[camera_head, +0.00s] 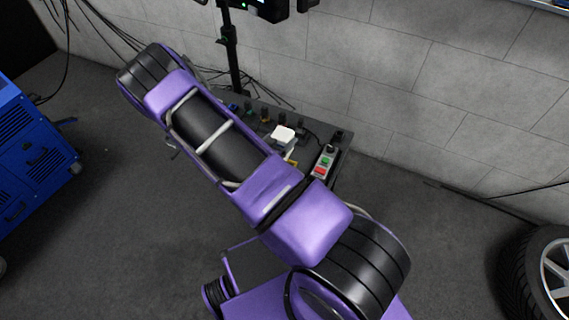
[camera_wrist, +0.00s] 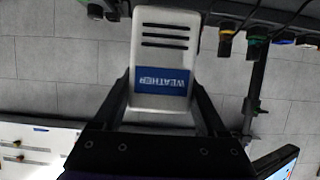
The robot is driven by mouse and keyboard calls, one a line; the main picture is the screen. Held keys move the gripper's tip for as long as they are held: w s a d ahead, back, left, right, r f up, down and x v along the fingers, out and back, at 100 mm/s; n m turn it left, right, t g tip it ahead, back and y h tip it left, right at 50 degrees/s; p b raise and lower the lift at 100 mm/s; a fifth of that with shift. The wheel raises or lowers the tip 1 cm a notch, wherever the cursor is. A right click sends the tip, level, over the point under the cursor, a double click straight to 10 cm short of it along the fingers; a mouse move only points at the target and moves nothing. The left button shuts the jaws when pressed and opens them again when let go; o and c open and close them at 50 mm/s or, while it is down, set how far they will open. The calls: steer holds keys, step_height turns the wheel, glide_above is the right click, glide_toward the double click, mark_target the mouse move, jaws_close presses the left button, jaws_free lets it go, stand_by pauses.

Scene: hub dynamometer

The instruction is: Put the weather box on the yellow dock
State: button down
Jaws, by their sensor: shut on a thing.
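The weather box (camera_wrist: 164,58) is white with dark slots and a blue WEATHER label that reads upside down in the wrist view. My gripper (camera_wrist: 161,98) is shut on it, with one dark finger along each side. In the head view a white box (camera_head: 283,136), which looks like the same one, shows just past my purple arm. A small yellow part (camera_head: 291,160), likely the yellow dock, shows just below it in the picture. I cannot tell whether the box touches it. My gripper is hidden behind my arm in the head view.
A dark bench (camera_head: 345,140) holds several coloured knobs or plugs (camera_head: 265,116) and a grey control box with green and red buttons (camera_head: 323,162). A black monitor post (camera_head: 232,60) stands behind. A blue cabinet (camera_head: 35,150) is at left and a wheel (camera_head: 540,270) at lower right.

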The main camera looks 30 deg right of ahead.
step_height(320, 180, down, 9)
steer(key=shift+b, duration=0.75)
steer(key=shift+f, duration=0.15)
jaws_free()
steer(key=shift+s+a+r, duration=0.1)
steer(key=shift+a+r, duration=0.05)
steer(key=shift+r, duration=0.05)
steer(key=p+v, duration=0.1)
steer(key=v, duration=1)
steer(key=shift+s+a+r, duration=0.2)
steer(key=shift+a, duration=0.05)
